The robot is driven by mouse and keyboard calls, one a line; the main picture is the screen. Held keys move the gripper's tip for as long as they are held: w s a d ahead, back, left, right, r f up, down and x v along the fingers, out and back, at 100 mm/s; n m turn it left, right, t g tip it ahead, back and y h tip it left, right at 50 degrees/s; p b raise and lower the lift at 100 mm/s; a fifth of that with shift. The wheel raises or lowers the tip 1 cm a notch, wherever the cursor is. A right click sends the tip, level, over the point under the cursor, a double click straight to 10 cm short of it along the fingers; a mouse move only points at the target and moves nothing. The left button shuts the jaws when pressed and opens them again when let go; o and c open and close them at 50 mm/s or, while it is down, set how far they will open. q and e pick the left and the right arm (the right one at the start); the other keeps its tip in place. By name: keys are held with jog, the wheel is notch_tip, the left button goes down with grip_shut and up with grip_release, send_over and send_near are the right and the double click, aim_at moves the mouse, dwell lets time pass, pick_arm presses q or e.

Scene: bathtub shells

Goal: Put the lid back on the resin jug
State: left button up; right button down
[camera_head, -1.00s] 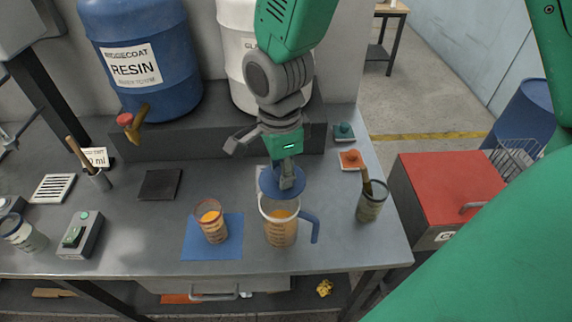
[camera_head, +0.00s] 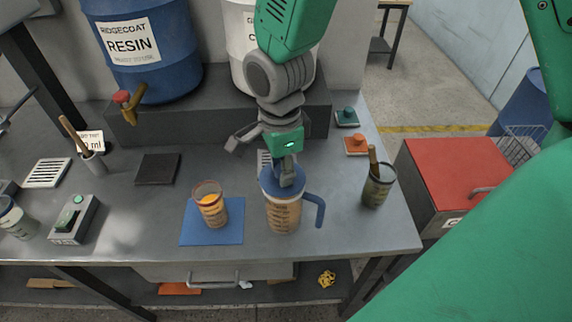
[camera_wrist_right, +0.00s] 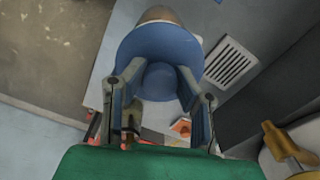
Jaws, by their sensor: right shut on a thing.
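The resin jug (camera_head: 283,216), clear with orange resin and a blue handle, stands on the grey bench near its front edge. The blue lid (camera_head: 271,182) is at the jug's mouth; whether it is fully seated cannot be told. My right gripper (camera_head: 287,180) comes down from above and is shut on the lid's knob. In the right wrist view the lid (camera_wrist_right: 158,48) fills the upper middle, its knob between the fingers of my right gripper (camera_wrist_right: 160,95), with a bit of the jug (camera_wrist_right: 160,14) beyond. My left gripper is not in view.
A cup of orange resin (camera_head: 210,207) stands on a blue mat (camera_head: 205,238) left of the jug. A pot with a brush (camera_head: 377,188) stands to the right. A blue resin drum (camera_head: 150,55) with a tap (camera_head: 131,104) is behind on a raised ledge.

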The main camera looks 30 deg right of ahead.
jog(key=shift+a+r, duration=0.1)
jog(key=shift+a, duration=0.4)
jog(key=shift+d, duration=0.6)
jog(key=shift+d+f, duration=0.2)
jog(key=shift+d, duration=0.6)
jog(key=shift+a+r+p, duration=0.15)
jog(key=shift+a+p, duration=0.15)
jog(key=shift+a, duration=0.45)
jog(key=shift+d, duration=0.7)
jog(key=shift+a+p, duration=0.25)
jog(key=shift+p, duration=0.15)
jog(key=shift+a, duration=0.5)
jog(key=shift+d, duration=0.45)
jog(key=shift+f, duration=0.2)
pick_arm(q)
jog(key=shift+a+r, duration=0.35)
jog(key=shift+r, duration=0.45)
pick_arm(e)
jog(key=shift+a, duration=0.5)
pick_arm(q)
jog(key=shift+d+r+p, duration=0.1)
jog(key=shift+p, duration=0.2)
pick_arm(e)
jog(key=shift+d, duration=0.15)
